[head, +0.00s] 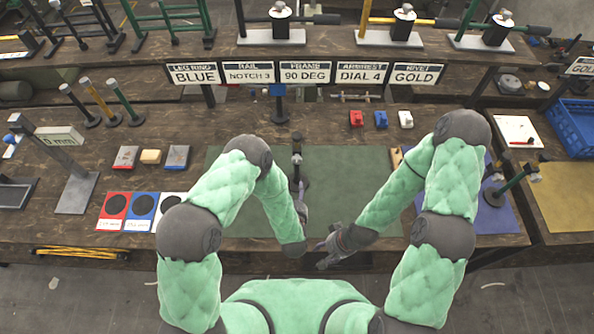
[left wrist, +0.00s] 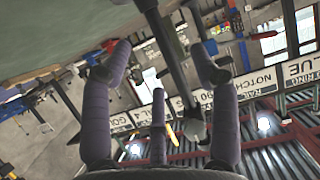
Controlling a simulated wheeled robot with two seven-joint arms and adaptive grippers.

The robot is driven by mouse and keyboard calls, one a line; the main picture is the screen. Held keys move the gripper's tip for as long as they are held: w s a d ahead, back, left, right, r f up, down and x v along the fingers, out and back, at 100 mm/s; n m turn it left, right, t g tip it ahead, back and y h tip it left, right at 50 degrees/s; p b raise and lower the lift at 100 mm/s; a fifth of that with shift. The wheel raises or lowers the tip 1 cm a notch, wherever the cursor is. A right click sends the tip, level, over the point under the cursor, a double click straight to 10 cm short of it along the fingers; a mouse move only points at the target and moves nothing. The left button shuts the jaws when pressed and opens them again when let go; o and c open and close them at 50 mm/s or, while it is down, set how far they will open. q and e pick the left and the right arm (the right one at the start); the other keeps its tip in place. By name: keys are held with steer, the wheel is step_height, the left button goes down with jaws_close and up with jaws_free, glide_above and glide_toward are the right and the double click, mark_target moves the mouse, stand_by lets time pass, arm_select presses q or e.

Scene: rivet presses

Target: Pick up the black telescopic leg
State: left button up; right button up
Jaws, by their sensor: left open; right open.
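A black telescopic leg (head: 78,104) with a light cap leans at the left of the bench, beside a tan one (head: 98,100) and a green one (head: 124,100). A dark upright post (head: 297,157) stands on the green mat; I cannot tell whether it is also a leg. My left gripper (head: 301,188) is open close to this post and partly hidden by my forearm. In the left wrist view a dark bar (left wrist: 172,55) runs between its spread fingers (left wrist: 165,75); contact is unclear. My right gripper (head: 325,256) is open and empty at the bench's front edge.
Sign plates (head: 305,72) stand along the bench's back. Red, blue and white small blocks (head: 381,119) sit back right. Coloured cards (head: 143,205) lie front left. A green-and-black post (head: 511,181) stands on the blue mat (head: 497,218). The green mat (head: 345,170) has free room.

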mark_target(298, 174)
arm_select(q)
steer(key=shift+t, duration=0.3)
steer(key=x, duration=0.6)
steer(key=shift+d+r, duration=0.1)
steer(key=shift+r, duration=0.1)
steer(key=shift+d+x, duration=0.2)
steer(key=shift+x, duration=1.3)
steer(key=shift+d+x, duration=0.15)
steer(key=shift+x, duration=1.35)
steer(key=shift+r, duration=0.1)
jaws_close()
